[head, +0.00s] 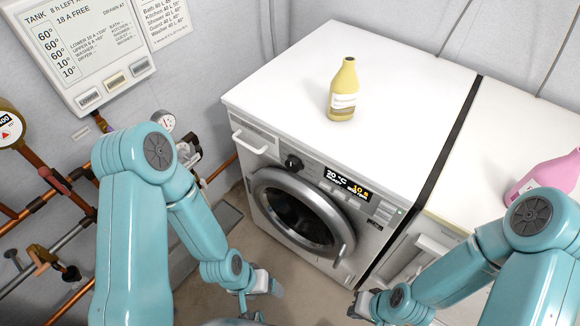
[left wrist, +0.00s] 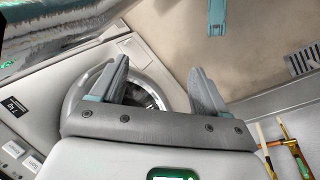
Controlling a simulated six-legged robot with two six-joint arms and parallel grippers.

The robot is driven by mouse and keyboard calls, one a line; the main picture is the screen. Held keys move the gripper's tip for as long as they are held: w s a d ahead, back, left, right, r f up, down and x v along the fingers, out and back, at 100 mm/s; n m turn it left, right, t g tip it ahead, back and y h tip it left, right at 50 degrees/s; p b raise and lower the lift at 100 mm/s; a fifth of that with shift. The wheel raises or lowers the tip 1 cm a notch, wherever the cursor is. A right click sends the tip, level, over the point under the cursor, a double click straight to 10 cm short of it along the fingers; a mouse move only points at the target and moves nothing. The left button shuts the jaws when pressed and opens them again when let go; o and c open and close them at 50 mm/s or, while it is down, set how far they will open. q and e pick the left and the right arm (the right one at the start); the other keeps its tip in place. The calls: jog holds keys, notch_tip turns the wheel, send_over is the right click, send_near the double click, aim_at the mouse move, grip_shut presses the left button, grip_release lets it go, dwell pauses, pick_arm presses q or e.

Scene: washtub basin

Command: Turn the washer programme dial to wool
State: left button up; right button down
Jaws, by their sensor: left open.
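The white washer (head: 260,185) stands in the middle of the head view. Its black round programme dial (head: 293,162) is on the front panel, left of the lit display (head: 347,184). The display's small text is hard to read, and I cannot tell which programme is set. My left gripper (head: 268,284) is low in front of the washer, below and apart from the dial. In the left wrist view the left gripper (left wrist: 163,80) is open and empty, with the round door (left wrist: 146,92) behind it. I cannot make out the dial there. My right gripper (head: 362,303) is low at the right; its jaws are unclear.
A yellow bottle (head: 343,90) stands on the washer top. A second white appliance (head: 510,125) stands to the right, with a pink bottle (head: 548,178) on it. Copper pipes (head: 45,215) and gauges line the left wall, below a tank panel (head: 85,45). Floor before the washer is free.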

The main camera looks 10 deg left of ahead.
aim_at(290, 167)
pick_arm(q)
jog(key=w+d+r+n+t+h+b, duration=0.15)
jog(key=w+r+t, duration=0.25)
jog(key=w, duration=0.4)
jog(key=w+r+n+t+h+b, duration=0.1)
jog(key=w+r+n+t+h, duration=0.25)
jog(key=w, duration=0.55)
jog(key=w+a+r+m+t+h+b, duration=0.25)
jog(key=a+r+m+b, duration=0.45)
jog(key=a, duration=0.6)
jog(key=w+d+n, duration=0.1)
jog(key=w+d, duration=0.2)
jog(key=w, duration=0.1)
jog(key=w+d+f, duration=0.1)
jog(key=w+d, duration=0.2)
jog(key=d, duration=0.1)
jog(key=w+d+f+n+t+y, duration=0.1)
jog(key=w+d, duration=0.2)
jog(key=w, duration=0.1)
jog(key=shift+w+d+n, duration=0.3)
jog(key=shift+w+d, duration=0.05)
jog(key=shift+d, duration=0.05)
jog(key=c, duration=1)
